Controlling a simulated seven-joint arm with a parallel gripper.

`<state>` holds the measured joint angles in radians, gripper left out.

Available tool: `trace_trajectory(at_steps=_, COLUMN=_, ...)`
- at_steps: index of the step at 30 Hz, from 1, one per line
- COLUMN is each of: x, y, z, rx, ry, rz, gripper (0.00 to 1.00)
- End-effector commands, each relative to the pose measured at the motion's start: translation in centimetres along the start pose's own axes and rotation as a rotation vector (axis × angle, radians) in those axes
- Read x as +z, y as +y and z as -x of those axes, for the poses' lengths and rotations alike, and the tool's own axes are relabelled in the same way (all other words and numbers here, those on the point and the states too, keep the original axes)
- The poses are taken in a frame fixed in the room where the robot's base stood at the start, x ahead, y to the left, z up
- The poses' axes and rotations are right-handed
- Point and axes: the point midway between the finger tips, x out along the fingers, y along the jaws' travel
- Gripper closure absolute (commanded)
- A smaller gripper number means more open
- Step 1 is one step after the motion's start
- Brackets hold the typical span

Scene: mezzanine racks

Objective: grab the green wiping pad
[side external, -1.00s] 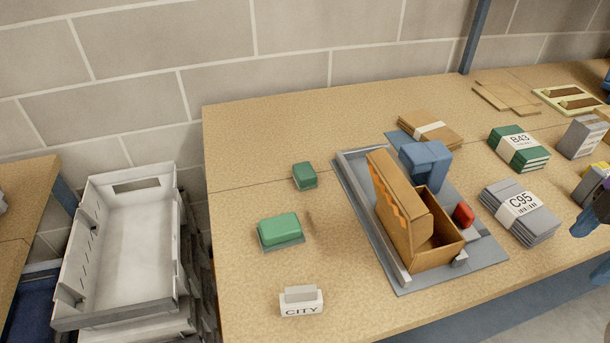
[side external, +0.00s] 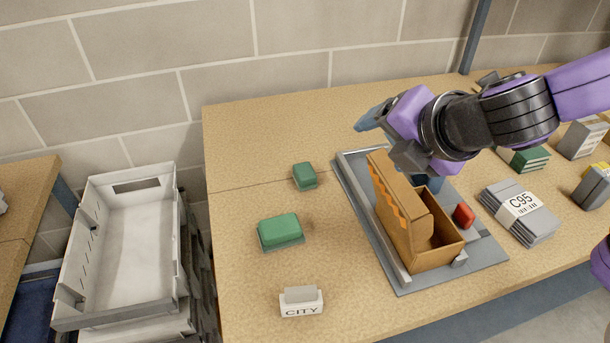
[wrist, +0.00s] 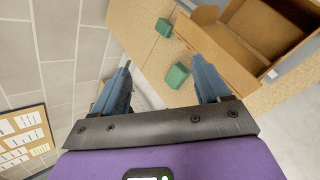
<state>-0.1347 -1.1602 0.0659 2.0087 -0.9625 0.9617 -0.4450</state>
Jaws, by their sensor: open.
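Two green pieces lie on the table's left part in the side view: a larger rounded green pad (side external: 280,230) on a thin darker base, and a smaller green block (side external: 305,176) behind it. Two green pieces also show in the wrist view, one at the top (wrist: 164,27) and one between the fingers' lines (wrist: 177,75); I cannot tell which is which. My gripper (side external: 383,138) is open and empty, above the table behind the cardboard box, up and right of both green pieces. Its fingers (wrist: 162,70) touch neither piece.
An open cardboard box (side external: 408,228) stands on a grey tray (side external: 408,287) right of the green pieces. A CITY label holder (side external: 301,303) stands in front. Grey C95 packs (side external: 520,212) lie right. A brick wall (side external: 150,60) is behind. Table around the green pieces is clear.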

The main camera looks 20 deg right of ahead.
Motion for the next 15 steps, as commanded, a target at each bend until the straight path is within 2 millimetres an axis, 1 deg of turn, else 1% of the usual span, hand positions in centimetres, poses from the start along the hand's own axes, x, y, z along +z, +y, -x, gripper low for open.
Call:
trace_trajectory(at_steps=1, x=-1.3, y=1.7, z=-0.2, rx=0.043, ry=-0.022, rz=0.067, gripper=0.24)
trace_trajectory(at_steps=3, x=-2.6, y=3.6, z=-0.9, rx=0.098, ry=-0.072, rz=0.166, gripper=0.24)
trace_trajectory(at_steps=5, x=-3.5, y=4.7, z=-2.0, rx=0.131, ry=-0.125, rz=0.246, gripper=0.24)
trace_trajectory(at_steps=6, x=-3.8, y=5.0, z=-3.0, rx=0.144, ry=-0.164, rz=0.298, gripper=0.24)
trace_trajectory(at_steps=8, x=-4.3, y=5.0, z=-4.6, rx=0.155, ry=-0.22, rz=0.375, gripper=0.24)
trace_trajectory(at_steps=11, x=-4.7, y=4.0, z=-7.8, rx=0.157, ry=-0.302, rz=0.503, gripper=0.24)
trace_trajectory(at_steps=12, x=-4.8, y=3.3, z=-9.2, rx=0.154, ry=-0.329, rz=0.554, gripper=0.24)
trace_trajectory(at_steps=15, x=-5.2, y=1.3, z=-12.2, rx=0.147, ry=-0.371, rz=0.68, gripper=0.24)
